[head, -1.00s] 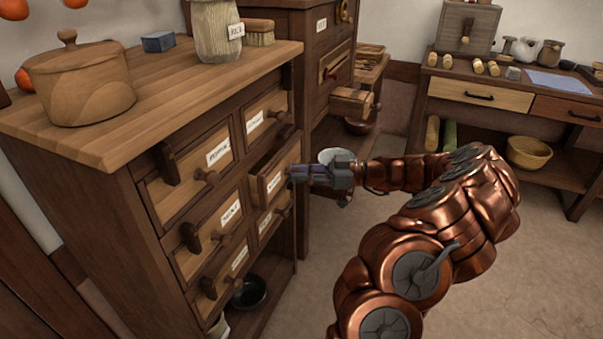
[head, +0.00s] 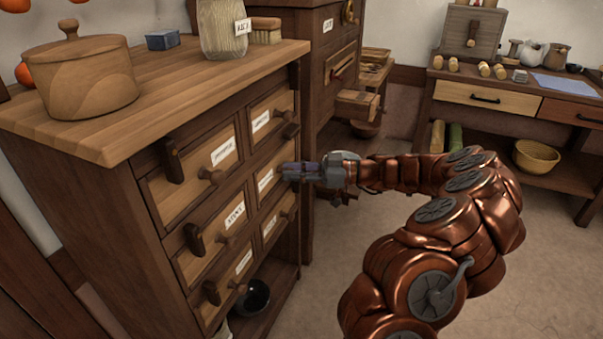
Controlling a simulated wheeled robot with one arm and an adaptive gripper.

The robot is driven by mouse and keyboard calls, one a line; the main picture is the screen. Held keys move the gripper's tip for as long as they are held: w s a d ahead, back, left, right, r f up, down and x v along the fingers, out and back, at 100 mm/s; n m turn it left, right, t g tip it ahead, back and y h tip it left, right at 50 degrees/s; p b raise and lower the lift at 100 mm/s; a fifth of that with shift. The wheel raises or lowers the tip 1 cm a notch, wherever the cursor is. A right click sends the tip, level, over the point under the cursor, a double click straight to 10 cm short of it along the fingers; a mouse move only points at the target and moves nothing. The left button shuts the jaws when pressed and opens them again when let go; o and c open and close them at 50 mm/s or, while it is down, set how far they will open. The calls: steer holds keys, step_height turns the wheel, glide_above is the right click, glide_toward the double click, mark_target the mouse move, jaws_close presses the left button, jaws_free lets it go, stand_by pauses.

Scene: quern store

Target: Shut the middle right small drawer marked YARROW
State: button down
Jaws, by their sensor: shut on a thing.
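The small-drawer cabinet (head: 118,205) stands at the left, with two columns of labelled drawers. The middle right drawer (head: 263,193) has a white label, too small to read. Its front looks level, or nearly level, with the drawers around it. My gripper (head: 285,172) comes in from the right and its fingers are shut at this drawer's front, on its knob. The fingers hide the knob and part of the front.
A small drawer (head: 357,104) sticks out of the taller cabinet behind. A workbench (head: 480,97) stands at the back right. The floor at right is clear.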

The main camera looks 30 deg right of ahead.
steer(key=shift+w+a, duration=0.15)
steer(key=c, duration=0.9)
jaws_free()
steer(key=shift+c, duration=0.2)
steer(key=v, duration=1.2)
